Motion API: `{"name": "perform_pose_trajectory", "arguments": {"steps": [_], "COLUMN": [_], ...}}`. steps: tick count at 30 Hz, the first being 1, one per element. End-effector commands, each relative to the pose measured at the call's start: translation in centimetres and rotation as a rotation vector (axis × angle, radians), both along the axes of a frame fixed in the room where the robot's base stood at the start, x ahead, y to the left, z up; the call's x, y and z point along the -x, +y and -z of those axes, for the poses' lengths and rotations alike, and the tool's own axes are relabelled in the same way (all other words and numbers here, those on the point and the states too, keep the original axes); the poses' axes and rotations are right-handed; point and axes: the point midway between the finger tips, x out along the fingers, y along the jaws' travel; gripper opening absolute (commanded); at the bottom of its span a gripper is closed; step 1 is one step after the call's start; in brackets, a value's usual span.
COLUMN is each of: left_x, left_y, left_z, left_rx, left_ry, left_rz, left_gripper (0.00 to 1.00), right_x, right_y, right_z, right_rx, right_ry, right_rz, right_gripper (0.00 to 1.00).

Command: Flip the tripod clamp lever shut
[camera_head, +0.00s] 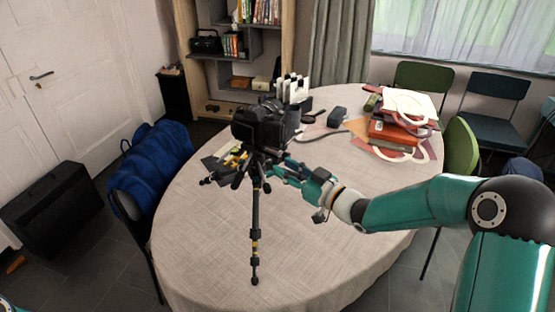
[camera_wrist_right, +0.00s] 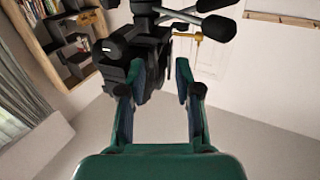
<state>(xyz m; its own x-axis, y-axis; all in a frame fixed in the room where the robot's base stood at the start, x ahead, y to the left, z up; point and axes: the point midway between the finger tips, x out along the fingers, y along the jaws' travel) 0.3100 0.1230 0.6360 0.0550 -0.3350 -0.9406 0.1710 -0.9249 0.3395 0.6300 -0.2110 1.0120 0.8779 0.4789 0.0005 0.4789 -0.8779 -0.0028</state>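A black tripod (camera_head: 255,215) stands on the round table with a black camera (camera_head: 262,127) on top. My right gripper (camera_head: 277,170) reaches in from the right, at the tripod head just below the camera. In the right wrist view, my right gripper (camera_wrist_right: 158,88) is open, its fingers apart with nothing clearly between them. The black tripod head (camera_wrist_right: 135,50) is just beyond the fingertips, nearest the left finger. I cannot tell whether anything touches. My left gripper is out of view.
The round table (camera_head: 205,245) has a pale cloth, bare at front. Other chairs (camera_head: 490,105) stand at right.

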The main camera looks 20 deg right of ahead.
Motion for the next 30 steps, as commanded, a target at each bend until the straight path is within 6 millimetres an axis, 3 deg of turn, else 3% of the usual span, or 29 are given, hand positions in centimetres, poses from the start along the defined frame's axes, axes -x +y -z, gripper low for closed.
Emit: {"name": "perform_pose_trajectory", "arguments": {"steps": [6, 18, 24, 30], "left_x": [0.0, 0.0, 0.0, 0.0], "left_y": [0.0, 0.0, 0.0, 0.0], "left_z": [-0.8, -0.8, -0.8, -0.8], "left_rx": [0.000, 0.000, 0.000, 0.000], "left_ry": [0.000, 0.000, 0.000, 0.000], "left_rz": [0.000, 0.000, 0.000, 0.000], "left_gripper": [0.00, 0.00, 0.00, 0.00], "right_x": [-2.5, -3.2, -3.2, -3.2], "right_y": [1.5, 1.9, 1.9, 1.9], "right_z": [0.0, 0.1, 0.0, 0.0], "right_rx": [0.000, 0.000, 0.000, 0.000], "right_ry": [0.001, 0.001, 0.001, 0.001], "right_rz": [-0.002, -0.001, -0.001, -0.002], "right_gripper": [0.33, 0.33, 0.02, 0.00]}}
